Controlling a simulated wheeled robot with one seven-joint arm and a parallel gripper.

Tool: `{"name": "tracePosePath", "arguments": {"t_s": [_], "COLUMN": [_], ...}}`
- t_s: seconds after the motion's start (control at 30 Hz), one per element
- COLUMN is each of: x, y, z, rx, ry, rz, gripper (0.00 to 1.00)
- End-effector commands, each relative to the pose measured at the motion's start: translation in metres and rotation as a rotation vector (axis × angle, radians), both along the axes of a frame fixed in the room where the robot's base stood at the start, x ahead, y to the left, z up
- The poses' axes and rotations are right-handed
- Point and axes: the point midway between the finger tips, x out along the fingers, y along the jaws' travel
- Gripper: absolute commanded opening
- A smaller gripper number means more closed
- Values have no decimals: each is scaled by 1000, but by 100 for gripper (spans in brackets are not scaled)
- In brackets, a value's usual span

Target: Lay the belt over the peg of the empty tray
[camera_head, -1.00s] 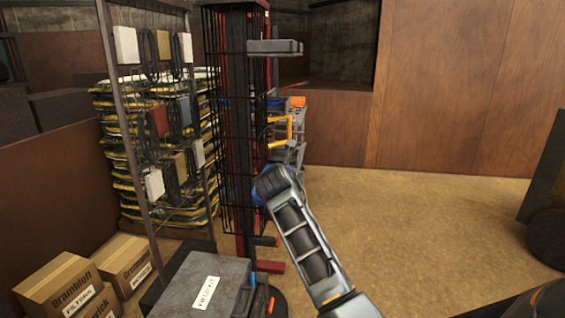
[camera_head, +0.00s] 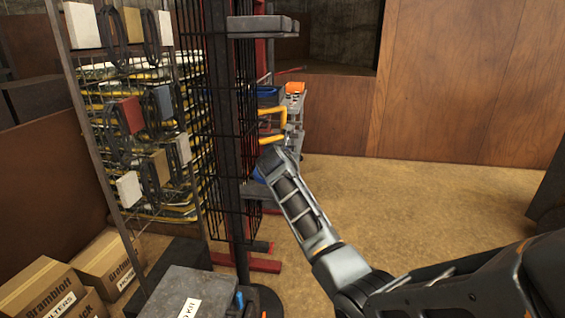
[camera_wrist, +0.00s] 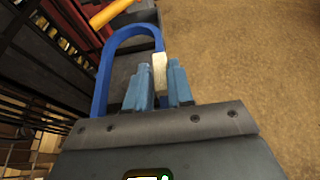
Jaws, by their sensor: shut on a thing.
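My gripper (camera_wrist: 160,88) has blue fingers shut on a small cream block, which appears to belong to the blue belt (camera_wrist: 104,70). The belt hangs as an open loop to the left of the fingers, over or just above a dark grey tray (camera_wrist: 124,72); I cannot tell whether they touch. In the head view the lower grey tray (camera_head: 258,189) is beside my gripper (camera_head: 264,170), with a bit of blue belt (camera_head: 258,175) showing. Its top looks bare, but no peg is clearly visible. Another grey tray (camera_head: 262,26) is higher up.
A black mesh cage (camera_head: 218,120) and column stand left of my gripper. A yellow handle (camera_head: 272,126) and a blue item (camera_head: 267,91) are behind. A parts rack (camera_head: 130,110), boxes (camera_head: 50,290) and a dark case (camera_head: 185,295) are left. Floor at right is clear.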

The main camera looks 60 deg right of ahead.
Motion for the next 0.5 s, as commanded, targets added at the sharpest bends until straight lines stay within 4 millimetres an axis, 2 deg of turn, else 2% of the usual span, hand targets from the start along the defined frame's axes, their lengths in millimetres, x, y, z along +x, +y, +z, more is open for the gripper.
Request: {"name": "tracePosePath", "arguments": {"t_s": [0.2,0.5], "x": [20,28], "y": [-26,-36], "z": [-16,-26], "rx": [1,-1], "ry": [1,-2], "rz": [-1,0], "gripper": [0,0]}}
